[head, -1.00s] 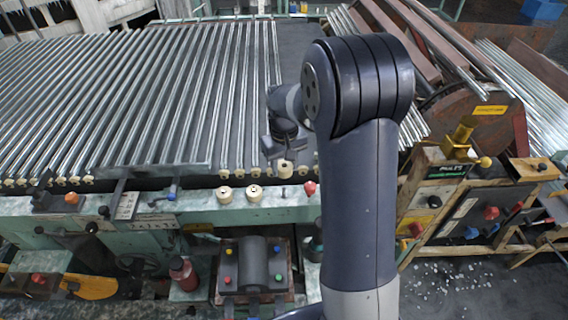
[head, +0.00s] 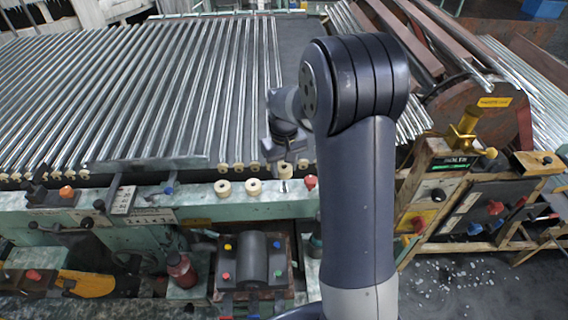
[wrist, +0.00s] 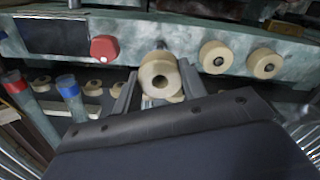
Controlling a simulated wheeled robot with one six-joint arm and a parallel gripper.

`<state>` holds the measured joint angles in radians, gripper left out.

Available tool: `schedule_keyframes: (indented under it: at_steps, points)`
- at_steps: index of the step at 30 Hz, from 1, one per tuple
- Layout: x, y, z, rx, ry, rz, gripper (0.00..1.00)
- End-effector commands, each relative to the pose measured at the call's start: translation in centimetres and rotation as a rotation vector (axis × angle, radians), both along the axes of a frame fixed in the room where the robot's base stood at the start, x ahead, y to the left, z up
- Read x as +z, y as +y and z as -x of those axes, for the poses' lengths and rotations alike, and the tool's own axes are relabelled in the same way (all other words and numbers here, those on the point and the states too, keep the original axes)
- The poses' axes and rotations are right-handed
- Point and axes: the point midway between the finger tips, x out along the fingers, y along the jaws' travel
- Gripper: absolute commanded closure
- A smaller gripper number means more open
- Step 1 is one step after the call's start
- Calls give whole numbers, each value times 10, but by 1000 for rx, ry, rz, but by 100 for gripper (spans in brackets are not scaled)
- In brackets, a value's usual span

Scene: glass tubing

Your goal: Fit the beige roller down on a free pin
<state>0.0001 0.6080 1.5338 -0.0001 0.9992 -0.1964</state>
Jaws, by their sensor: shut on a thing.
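My gripper (head: 284,160) is shut on the beige roller (head: 284,171), a short cylinder with a centre hole. In the wrist view the roller (wrist: 160,77) sits between the two fingers, its holed end facing the camera. In the head view it hangs just above a bare pin (head: 284,186) on the pale green rail (head: 190,205). A small gap seems to show between roller and pin; exact alignment cannot be told. Two beige rollers, a left one (head: 223,187) and a right one (head: 253,186), sit on the rail left of this pin.
A red knob (head: 310,182) stands close right of the bare pin; it also shows in the wrist view (wrist: 104,48). Long metal tubes (head: 150,90) lie behind the rail, with more beige rollers along their near ends. A dark block with coloured knobs (head: 253,260) stands in front.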

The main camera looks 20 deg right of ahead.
Motion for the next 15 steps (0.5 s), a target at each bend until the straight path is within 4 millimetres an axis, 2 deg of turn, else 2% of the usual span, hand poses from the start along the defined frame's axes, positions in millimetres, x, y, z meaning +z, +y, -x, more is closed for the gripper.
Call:
schedule_keyframes:
  at_steps: [1, 6, 15]
  points:
    - [-9, 0, 0, 0, 1, 0, 82]
    - [-19, 0, 0, 0, 1, 0, 82]
    - [-21, 0, 0, 0, 1, 0, 82]
